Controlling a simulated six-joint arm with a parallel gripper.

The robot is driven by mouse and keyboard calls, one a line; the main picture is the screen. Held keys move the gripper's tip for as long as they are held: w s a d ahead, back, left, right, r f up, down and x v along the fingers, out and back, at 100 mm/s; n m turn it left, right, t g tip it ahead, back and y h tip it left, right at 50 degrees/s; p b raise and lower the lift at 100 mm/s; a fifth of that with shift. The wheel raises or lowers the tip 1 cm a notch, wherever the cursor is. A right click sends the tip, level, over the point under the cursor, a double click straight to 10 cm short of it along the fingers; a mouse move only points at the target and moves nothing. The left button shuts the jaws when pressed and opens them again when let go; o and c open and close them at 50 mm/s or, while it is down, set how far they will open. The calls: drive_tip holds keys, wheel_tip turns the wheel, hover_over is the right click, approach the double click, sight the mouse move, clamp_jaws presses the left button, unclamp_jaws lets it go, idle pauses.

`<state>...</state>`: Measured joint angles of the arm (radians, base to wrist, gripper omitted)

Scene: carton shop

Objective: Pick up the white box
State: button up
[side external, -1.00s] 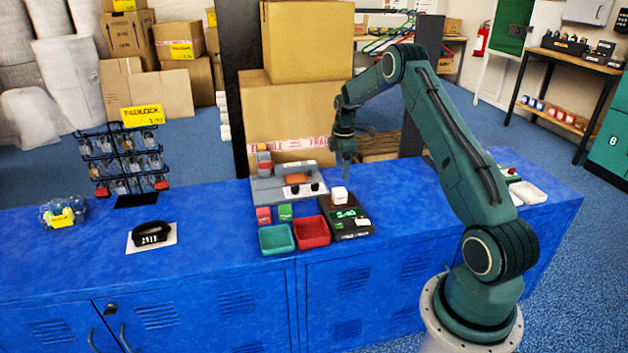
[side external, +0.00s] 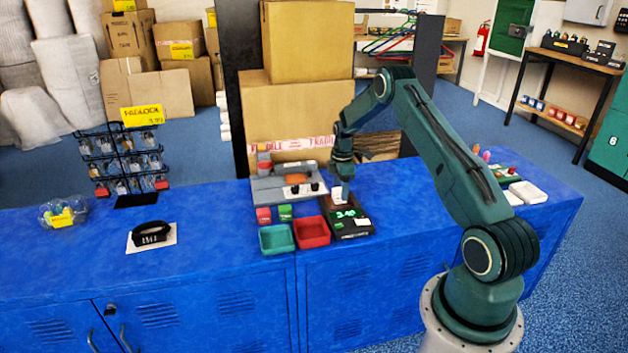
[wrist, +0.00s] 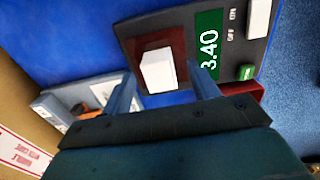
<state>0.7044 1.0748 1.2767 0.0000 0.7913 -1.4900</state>
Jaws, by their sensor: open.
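The white box (side external: 336,195) sits on the dark red pan of a black scale (side external: 362,229) whose green display reads 3.40. In the wrist view the white box (wrist: 158,71) stands on the pan between the two fingertips of my open gripper (wrist: 162,78). A gap shows on both sides of the box, so the fingers do not appear to touch it.
A green tray (side external: 276,239) and a red tray (side external: 312,232) stand left of the scale. A red cube (side external: 263,215) and a green cube (side external: 285,212) are behind them, before a grey machine (side external: 265,190).

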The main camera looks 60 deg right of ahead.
drive_tip(key=shift+f, duration=1.3)
drive_tip(key=c, duration=1.2)
drive_tip(key=shift+o, duration=0.2)
drive_tip(key=shift+r, duration=0.2)
wheel_tip(320, 180, up, 20)
drive_tip(key=shift+f, duration=0.15)
